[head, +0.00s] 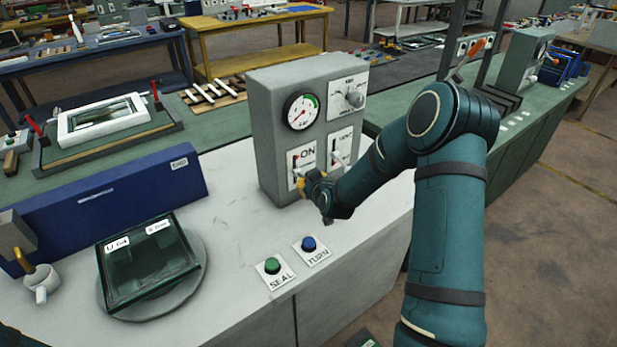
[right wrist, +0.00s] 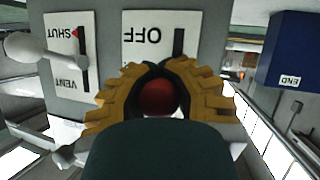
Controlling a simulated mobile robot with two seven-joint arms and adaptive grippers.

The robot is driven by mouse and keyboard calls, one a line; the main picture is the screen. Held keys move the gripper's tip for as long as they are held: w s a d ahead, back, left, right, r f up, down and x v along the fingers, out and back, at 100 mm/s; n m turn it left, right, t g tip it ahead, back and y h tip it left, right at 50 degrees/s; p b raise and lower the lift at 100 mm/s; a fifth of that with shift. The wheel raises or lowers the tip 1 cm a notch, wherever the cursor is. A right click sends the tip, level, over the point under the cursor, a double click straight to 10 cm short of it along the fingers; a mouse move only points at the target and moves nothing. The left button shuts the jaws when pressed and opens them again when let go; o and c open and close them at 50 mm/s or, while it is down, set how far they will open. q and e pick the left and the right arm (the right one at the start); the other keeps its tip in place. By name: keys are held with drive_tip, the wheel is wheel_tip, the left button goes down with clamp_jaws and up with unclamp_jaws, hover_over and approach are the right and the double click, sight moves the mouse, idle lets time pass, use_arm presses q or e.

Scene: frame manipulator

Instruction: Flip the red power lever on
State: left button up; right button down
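The grey control box (head: 273,128) stands on the bench with the ON/OFF plate (head: 301,158) at its lower left. The power lever's red knob (right wrist: 158,98) sits between the yellow fingers of my right gripper (right wrist: 158,70) in the right wrist view. The fingers are closed around it from both sides. In the head view my right gripper (head: 311,186) is at the front of this plate and hides much of the lever. The upside-down OFF label (right wrist: 142,36) shows beyond the fingers. The lever's exact angle is hidden. My left gripper is out of view.
The VENT/SHUT lever (right wrist: 35,48) is close beside my right gripper. A gauge (head: 301,111) and a dial (head: 352,97) are above. Green SEAL (head: 272,266) and blue TURN (head: 308,244) buttons, a glass case (head: 148,262) and a mug (head: 41,283) are on the bench.

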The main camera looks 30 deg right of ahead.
drive_tip(key=shift+s+a+r+g+p, duration=0.1)
drive_tip(key=shift+r+g+p, duration=0.35)
drive_tip(key=shift+g+p, duration=0.65)
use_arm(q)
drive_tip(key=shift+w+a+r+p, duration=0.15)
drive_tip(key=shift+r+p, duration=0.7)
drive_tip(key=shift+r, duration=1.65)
use_arm(e)
drive_tip(key=shift+g, duration=0.4)
drive_tip(key=shift+r, duration=0.1)
drive_tip(key=c, duration=0.6)
unclamp_jaws()
drive_tip(key=shift+s+r, duration=0.15)
drive_tip(key=shift+r, duration=0.1)
drive_tip(key=shift+c, duration=0.2)
drive_tip(key=v, duration=1.1)
drive_tip(key=shift+s+r, duration=0.2)
drive_tip(key=shift+s, duration=0.1)
